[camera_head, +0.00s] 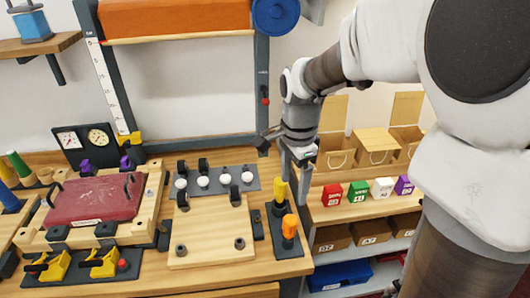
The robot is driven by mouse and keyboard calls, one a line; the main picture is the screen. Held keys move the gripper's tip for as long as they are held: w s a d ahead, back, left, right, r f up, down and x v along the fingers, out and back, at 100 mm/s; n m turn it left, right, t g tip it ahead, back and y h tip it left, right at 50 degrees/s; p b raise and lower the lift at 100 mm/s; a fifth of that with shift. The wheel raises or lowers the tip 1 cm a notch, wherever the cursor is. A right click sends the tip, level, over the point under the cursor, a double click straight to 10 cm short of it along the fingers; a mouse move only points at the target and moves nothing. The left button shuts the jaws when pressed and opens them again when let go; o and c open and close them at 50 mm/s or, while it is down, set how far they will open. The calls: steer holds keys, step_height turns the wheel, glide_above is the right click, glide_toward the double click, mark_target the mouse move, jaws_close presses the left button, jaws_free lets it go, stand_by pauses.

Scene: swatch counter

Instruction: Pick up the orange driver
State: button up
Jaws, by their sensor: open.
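The orange driver (289,229) stands upright in a dark holder plate (293,250) at the right end of the wooden counter. A yellow driver (280,194) stands just behind it in the same holder. My gripper (295,182) points down with its fingers apart and empty. In the picture it is above and slightly right of the yellow driver, and above the orange driver's handle. Whether a finger touches the yellow driver I cannot tell. The orange driver's tip is hidden in the holder.
A wooden board (210,232) with dark knobs lies left of the holder, below a grey strip (217,184) with white balls. A red book-like panel (92,198) is further left. Small coloured boxes (358,192) and paper bags (375,147) stand on the right shelf.

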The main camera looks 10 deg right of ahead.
mark_target(290, 219)
step_height(290, 219, down, 11)
steer(key=shift+r+b, duration=0.1)
steer(key=shift+b, duration=0.25)
steer(key=shift+w+f, duration=0.2)
steer(key=shift+f, duration=2.6)
steer(key=shift+c, duration=0.2)
jaws_close()
steer(key=shift+r, duration=0.15)
